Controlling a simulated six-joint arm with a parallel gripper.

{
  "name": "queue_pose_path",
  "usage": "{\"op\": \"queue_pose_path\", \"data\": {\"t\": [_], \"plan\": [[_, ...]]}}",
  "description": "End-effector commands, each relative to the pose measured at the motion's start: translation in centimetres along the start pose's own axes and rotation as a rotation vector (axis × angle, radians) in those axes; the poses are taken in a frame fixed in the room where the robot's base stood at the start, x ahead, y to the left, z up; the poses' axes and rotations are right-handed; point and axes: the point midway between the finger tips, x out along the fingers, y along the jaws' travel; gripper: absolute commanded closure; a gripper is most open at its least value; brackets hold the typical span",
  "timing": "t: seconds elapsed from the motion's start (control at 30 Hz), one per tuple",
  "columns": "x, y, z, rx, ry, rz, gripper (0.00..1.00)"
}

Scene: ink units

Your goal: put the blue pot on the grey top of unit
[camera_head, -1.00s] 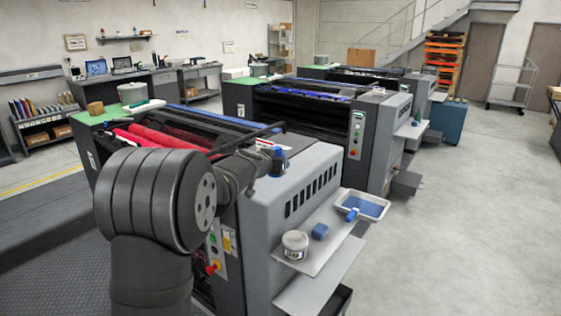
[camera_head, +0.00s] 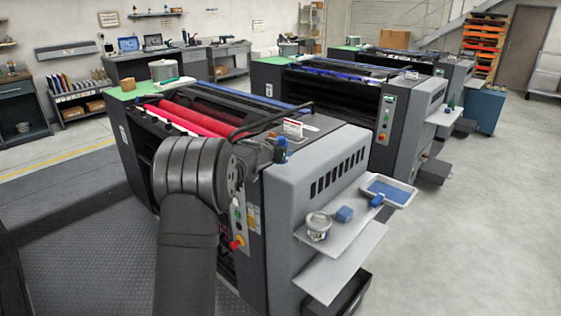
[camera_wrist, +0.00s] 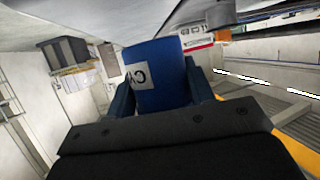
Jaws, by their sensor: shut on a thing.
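The blue pot (camera_wrist: 152,62) fills the middle of the wrist view and carries a white label with dark lettering. My gripper (camera_wrist: 160,78) is shut on it, with a dark blue finger on each side. In the head view a small blue shape, which looks like the pot (camera_head: 281,150), shows at the end of my arm, close to the grey top of the nearest unit (camera_head: 318,152). I cannot tell whether the pot touches that top. My gripper is mostly hidden behind my arm there.
A small white and red sign (camera_head: 293,129) stands behind the pot. Red rollers (camera_head: 195,118) lie open to the left. A side shelf (camera_head: 340,232) holds a tin (camera_head: 318,228), a blue sponge (camera_head: 344,214) and a tray (camera_head: 388,190). Other units stand behind.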

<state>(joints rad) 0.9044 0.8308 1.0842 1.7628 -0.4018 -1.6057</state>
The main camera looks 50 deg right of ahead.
Motion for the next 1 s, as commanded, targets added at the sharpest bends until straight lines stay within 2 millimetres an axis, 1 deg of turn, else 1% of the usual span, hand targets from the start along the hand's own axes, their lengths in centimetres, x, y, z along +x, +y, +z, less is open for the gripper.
{"op": "queue_pose_path", "data": {"t": [0.13, 0.3, 0.6, 0.73, 0.77, 0.8, 0.87, 1.0], "plan": [[0.8, 0.0, 1.8, -0.002, -0.001, 0.0, 0.93], [1.3, 0.0, 3.1, 0.0, 0.001, -0.001, 0.93], [1.4, 0.1, 3.3, 0.0, 0.002, -0.001, 0.93], [1.5, 0.1, 3.6, 0.001, 0.001, -0.001, 0.93], [1.5, 0.1, 3.8, 0.001, -0.001, 0.0, 0.48], [1.5, 0.1, 3.8, 0.001, -0.001, 0.0, 0.4], [1.5, 0.1, 3.7, 0.001, -0.001, 0.0, 0.3], [1.5, 0.1, 3.7, 0.0, -0.001, 0.0, 0.3]]}}
